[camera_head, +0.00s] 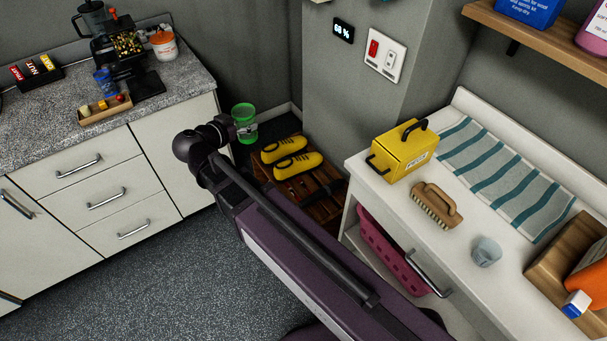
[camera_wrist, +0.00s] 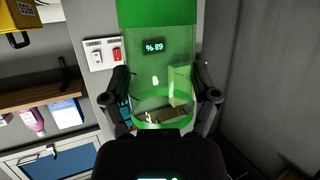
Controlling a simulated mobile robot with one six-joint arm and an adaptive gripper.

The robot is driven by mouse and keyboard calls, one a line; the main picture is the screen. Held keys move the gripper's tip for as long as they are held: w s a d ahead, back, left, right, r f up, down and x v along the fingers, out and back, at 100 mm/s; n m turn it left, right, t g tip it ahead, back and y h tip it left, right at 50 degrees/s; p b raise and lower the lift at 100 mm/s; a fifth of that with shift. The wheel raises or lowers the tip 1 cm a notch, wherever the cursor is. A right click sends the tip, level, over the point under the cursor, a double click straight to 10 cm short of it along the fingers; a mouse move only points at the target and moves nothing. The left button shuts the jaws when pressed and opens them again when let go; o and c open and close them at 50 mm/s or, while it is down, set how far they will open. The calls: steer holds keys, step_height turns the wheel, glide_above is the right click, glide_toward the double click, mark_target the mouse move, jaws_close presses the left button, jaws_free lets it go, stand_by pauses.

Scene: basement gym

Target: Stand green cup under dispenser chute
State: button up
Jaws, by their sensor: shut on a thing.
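My gripper (camera_head: 238,129) is shut on the green cup (camera_head: 245,117) and holds it in the air beyond the right end of the counter. The cup is see-through with solid green bands and looks about upright in the head view. In the wrist view, whose picture is upside down, the fingers (camera_wrist: 161,95) grip both sides of the cup (camera_wrist: 158,50). A dark dispenser (camera_head: 126,45) with a clear hopper of mixed pieces stands at the back of the speckled counter. Its chute is too small to make out. A dark flat tray (camera_head: 149,85) lies in front of it.
Beside the dispenser are a blender (camera_head: 92,20), a white tub (camera_head: 163,43), a blue can (camera_head: 105,82) and a wooden tray of small blocks (camera_head: 104,108). Yellow shoes (camera_head: 297,164) rest on a wooden rack right of my gripper. A wall pillar (camera_head: 345,75) stands behind.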

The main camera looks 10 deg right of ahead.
steer(key=shift+s+a, duration=0.1)
steer(key=shift+a, duration=0.15)
steer(key=shift+f+b, duration=0.6)
steer(key=w+d+f+b, duration=0.1)
steer(key=w+f+b, duration=0.2)
steer(key=f+b, duration=1.2)
steer(key=w+d+f+b, duration=0.2)
steer(key=w+f+b, duration=0.1)
steer(key=f+b, duration=1.3)
steer(key=w+d+f+b, duration=0.2)
steer(key=w+f+b, duration=0.2)
steer(key=f+b, duration=1.2)
steer(key=shift+d, duration=0.2)
steer(key=shift+r, duration=0.1)
steer(key=w+d+f+b, duration=0.1)
steer(key=w+d, duration=0.9)
steer(key=d, duration=0.2)
steer(key=shift+w+f, duration=0.2)
steer(key=shift+f, duration=0.05)
steer(key=shift+d+f+b, duration=0.1)
steer(key=shift+f+b, duration=0.05)
steer(key=shift+b, duration=0.15)
steer(key=shift+f+b, duration=1.65)
